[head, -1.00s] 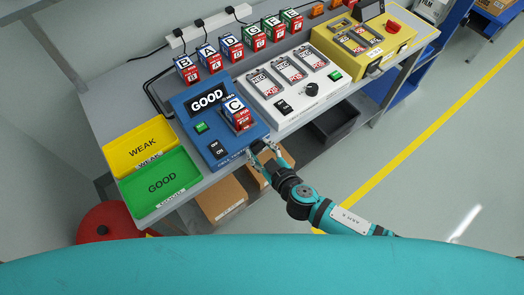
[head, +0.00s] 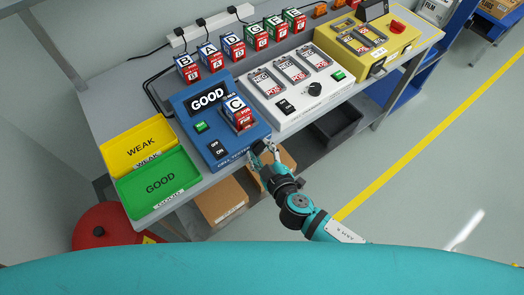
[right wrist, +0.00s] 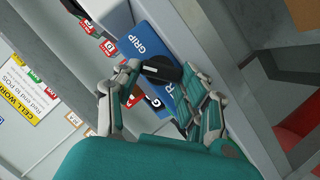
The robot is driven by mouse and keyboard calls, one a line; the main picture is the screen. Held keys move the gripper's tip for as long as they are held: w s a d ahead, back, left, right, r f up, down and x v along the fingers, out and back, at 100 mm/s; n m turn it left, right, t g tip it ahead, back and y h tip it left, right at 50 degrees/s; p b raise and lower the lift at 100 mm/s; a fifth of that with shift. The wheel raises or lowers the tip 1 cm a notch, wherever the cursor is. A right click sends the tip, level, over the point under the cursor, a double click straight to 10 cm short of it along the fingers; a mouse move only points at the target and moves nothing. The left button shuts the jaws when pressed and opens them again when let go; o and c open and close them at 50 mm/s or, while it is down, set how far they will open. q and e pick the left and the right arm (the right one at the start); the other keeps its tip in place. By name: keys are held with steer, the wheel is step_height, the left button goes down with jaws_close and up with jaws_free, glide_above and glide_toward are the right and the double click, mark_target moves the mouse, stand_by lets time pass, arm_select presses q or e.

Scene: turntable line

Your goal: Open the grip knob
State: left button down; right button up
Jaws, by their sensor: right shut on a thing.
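The black grip knob (right wrist: 158,69) sits on the front face of the blue cell tester, beside a blue label reading GRIP (right wrist: 140,42). My right gripper (right wrist: 161,74) is shut on this knob, one finger on each side of it. In the head view my right gripper (head: 264,152) is at the front right corner of the blue tester (head: 228,147), and the knob is mostly hidden there. Cell C (head: 237,113) sits in the tester, whose display (head: 207,98) reads GOOD. My left gripper is not in view.
Yellow WEAK tray (head: 112,156) and green GOOD tray (head: 137,203) stand left of the tester. A white charger (head: 273,116) and a yellow unit (head: 404,49) stand to the right. Several cells line the back. Cardboard boxes (head: 222,203) sit below the table edge.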

steer(key=o, duration=1.2)
steer(key=shift+c, duration=0.2)
steer(key=v, duration=1.2)
